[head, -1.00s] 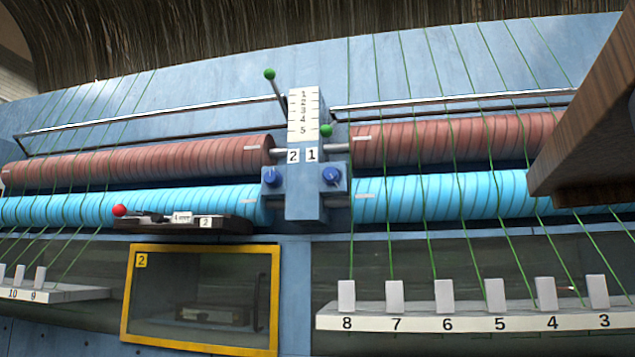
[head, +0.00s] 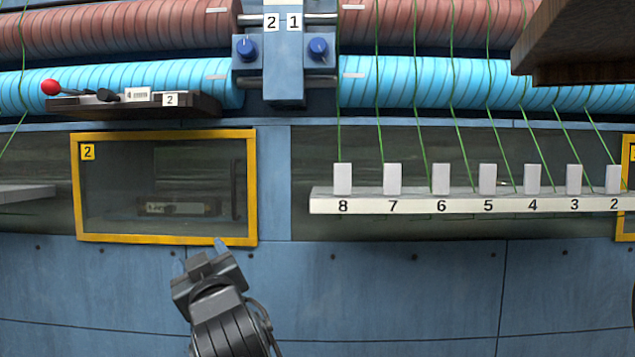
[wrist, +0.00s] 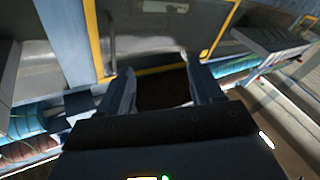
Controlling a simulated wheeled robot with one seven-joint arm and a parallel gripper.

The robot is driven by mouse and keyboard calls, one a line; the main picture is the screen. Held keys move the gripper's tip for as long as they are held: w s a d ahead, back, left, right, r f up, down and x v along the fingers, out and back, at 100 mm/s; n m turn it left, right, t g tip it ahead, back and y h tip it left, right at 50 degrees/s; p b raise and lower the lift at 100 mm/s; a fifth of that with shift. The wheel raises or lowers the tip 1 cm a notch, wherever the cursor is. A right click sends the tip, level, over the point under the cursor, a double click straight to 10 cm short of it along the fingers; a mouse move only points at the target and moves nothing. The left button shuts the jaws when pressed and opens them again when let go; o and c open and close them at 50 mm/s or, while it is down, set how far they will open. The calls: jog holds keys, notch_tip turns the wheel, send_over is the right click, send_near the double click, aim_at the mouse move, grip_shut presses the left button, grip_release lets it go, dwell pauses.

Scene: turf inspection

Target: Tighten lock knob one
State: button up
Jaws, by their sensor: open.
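Two blue lock knobs sit on the blue centre block in the head view. The right-hand knob (head: 318,48) is below the label 1 (head: 295,22), and the left-hand knob (head: 246,48) is below the label 2 (head: 271,22). My gripper (head: 201,252) is low in the head view, in front of the lower edge of the yellow-framed window, well below and left of knob one. Its fingers are apart with nothing between them, as the wrist view (wrist: 165,88) also shows. I cannot make out the knobs in the wrist view.
The yellow-framed window (head: 75,200) marked 2 is behind my gripper. A dark shelf with a red-tipped lever (head: 50,87) is above it. A white numbered rail (head: 465,203) with several blocks and green threads is right. A brown wooden piece (head: 575,45) juts in at upper right.

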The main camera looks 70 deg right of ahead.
jog(key=s+d+r+m+g+h, duration=0.1)
jog(key=d+r+m+g+h, duration=0.3)
jog(key=r, duration=0.8)
jog(key=s+d+r+m+g+h, duration=0.1)
jog(key=d+r+m, duration=0.4)
jog(key=r, duration=0.7)
jog(key=m+g+p, duration=0.2)
jog(key=m+g, duration=0.2)
jog(key=m, duration=0.1)
send_near(318, 45)
jog(key=x, duration=0.9)
jog(key=shift+w, duration=0.1)
jog(key=shift+c, duration=0.2)
jog(key=c, duration=1)
jog(key=shift+c, duration=0.2)
